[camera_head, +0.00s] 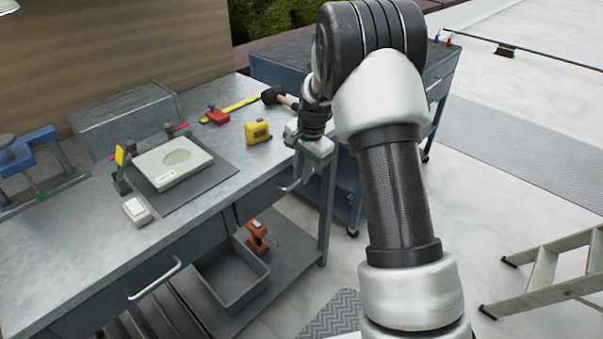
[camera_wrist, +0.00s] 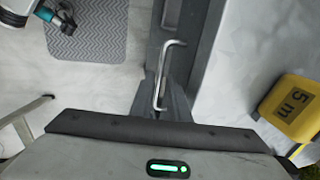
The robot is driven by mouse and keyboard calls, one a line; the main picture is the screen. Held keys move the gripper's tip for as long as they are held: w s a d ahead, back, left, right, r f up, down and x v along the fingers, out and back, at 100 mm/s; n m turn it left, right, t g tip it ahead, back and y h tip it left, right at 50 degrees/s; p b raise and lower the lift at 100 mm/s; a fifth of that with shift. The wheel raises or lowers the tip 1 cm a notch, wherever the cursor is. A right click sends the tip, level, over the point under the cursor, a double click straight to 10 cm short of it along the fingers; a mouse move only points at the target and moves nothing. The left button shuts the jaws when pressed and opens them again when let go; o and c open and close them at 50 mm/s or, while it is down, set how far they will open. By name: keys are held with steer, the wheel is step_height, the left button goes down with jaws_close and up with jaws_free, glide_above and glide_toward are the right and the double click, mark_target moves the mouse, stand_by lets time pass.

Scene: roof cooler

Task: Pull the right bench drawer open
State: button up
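The right bench drawer (camera_head: 258,201) has a dark front under the bench top and looks flush with the bench. Its silver bar handle (camera_head: 290,186) shows below my gripper (camera_head: 312,150) at the bench's right end. In the wrist view the handle (camera_wrist: 170,62) runs up the picture, and its near end lies at the dark fingers of my gripper (camera_wrist: 162,103). The fingers show on both sides of the bar. I cannot tell whether they touch or grip it. My arm and wrist hide part of this area in the head view.
The left drawer handle (camera_head: 155,278) is further along the bench (camera_head: 75,235). A yellow tape measure (camera_head: 258,132) sits on top near my gripper. A blue cart (camera_head: 440,75) stands behind and a stepladder (camera_head: 545,270) at right. A grey bin (camera_head: 232,280) is on the lower shelf.

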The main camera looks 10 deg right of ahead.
jaws_close()
stand_by(1.4)
